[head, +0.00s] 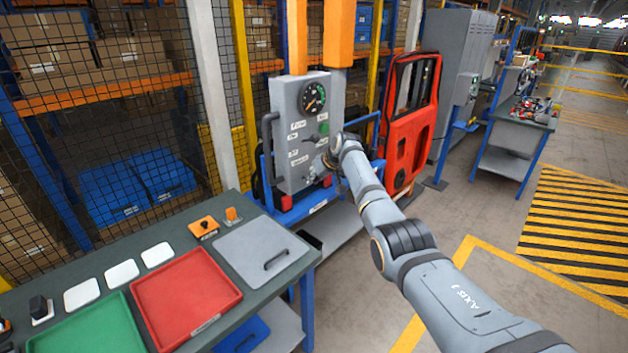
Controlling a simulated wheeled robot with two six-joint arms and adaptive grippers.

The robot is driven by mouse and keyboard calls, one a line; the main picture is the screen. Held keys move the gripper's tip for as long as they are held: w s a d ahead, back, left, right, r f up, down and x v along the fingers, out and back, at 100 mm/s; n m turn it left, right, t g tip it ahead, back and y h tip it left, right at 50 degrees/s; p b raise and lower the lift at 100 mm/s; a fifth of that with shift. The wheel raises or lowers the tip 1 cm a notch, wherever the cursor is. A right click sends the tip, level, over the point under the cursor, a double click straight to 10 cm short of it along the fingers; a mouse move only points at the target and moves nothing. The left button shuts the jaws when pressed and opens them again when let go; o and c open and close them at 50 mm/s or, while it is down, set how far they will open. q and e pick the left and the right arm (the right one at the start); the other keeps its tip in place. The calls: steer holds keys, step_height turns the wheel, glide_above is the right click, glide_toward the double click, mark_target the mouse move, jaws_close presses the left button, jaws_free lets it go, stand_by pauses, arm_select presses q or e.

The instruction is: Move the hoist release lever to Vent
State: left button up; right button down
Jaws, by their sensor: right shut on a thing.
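A grey control panel (296,135) stands upright on a blue frame, with a round dial (312,97) at its top and several small white labels whose text is too small to read. My right arm reaches in from the lower right, and my right gripper (329,161) is at the lower right of the panel's face. It is shut on the hoist release lever, which the gripper and wrist mostly hide. I cannot tell which mark the lever points to. My left gripper is not in view.
A workbench at lower left holds a red tray (185,298), a green tray (88,328) and a grey lidded plate (262,250). A red door (411,120) stands right of the panel. A dark handle (267,146) sticks out at the panel's left.

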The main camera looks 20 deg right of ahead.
steer(key=c, duration=1.3)
jaws_free()
steer(key=shift+r, duration=0.35)
steer(key=shift+o, duration=0.8)
steer(key=shift+f, duration=0.1)
steer(key=v, duration=1.2)
steer(key=shift+d, duration=0.1)
